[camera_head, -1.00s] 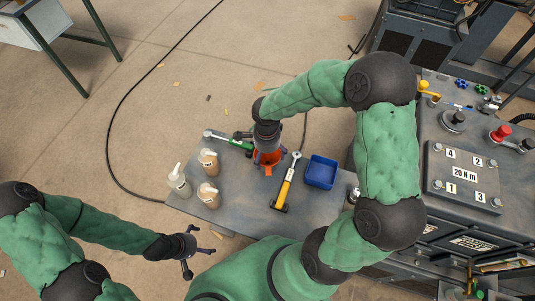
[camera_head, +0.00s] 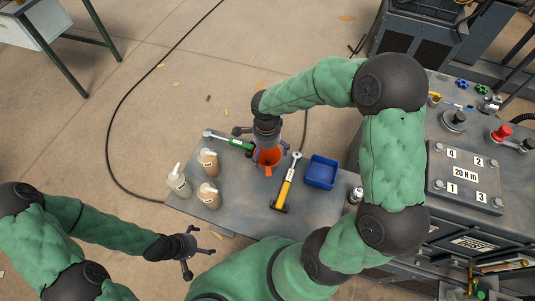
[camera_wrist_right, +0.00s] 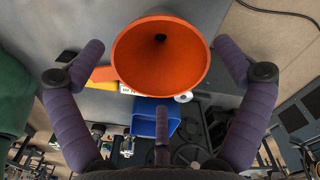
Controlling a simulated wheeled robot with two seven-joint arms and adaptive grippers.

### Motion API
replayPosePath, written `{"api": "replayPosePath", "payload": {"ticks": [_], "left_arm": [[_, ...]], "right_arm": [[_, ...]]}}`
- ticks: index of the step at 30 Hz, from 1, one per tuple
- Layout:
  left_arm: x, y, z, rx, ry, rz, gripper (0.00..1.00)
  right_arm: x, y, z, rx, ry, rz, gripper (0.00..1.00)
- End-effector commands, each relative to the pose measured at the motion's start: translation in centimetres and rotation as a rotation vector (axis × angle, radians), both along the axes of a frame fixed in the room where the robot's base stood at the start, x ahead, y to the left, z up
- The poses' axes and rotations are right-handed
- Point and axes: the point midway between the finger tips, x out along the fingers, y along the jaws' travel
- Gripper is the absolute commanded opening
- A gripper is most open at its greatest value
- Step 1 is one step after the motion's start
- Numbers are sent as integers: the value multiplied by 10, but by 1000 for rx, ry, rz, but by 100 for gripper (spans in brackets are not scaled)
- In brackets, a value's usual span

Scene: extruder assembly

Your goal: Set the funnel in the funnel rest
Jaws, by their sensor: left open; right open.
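The orange funnel (camera_head: 268,158) stands mouth up on the small grey table, partly hidden by my right gripper. In the right wrist view the funnel (camera_wrist_right: 160,80) shows its wide mouth and dark hole. My right gripper (camera_head: 264,146) is open at the funnel; in the wrist view its fingers (camera_wrist_right: 160,58) are spread on either side with gaps, not touching it. The funnel rest cannot be made out; whatever is under the funnel is hidden. My left gripper (camera_head: 197,255) is open and empty off the table's front left edge.
Pale bottles (camera_head: 207,160) stand at the table's left. A green-handled tool (camera_head: 238,143) lies behind them. A yellow-handled wrench (camera_head: 285,189) and a blue bin (camera_head: 321,172) are right of the funnel. A machine panel (camera_head: 465,175) bounds the right. The front middle of the table is clear.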

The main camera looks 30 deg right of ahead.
Motion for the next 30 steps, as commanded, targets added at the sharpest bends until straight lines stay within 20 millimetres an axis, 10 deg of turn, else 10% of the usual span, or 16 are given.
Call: {"api": "replayPosePath", "payload": {"ticks": [15, 30], "left_arm": [[0, 0, 0, 0, 0, 0, 100], [0, 0, 0, 0, 0, 0, 100]], "right_arm": [[2, 1, 88, 1, -2, -1, 100], [1, 1, 95, 0, 1, 0, 100]]}}
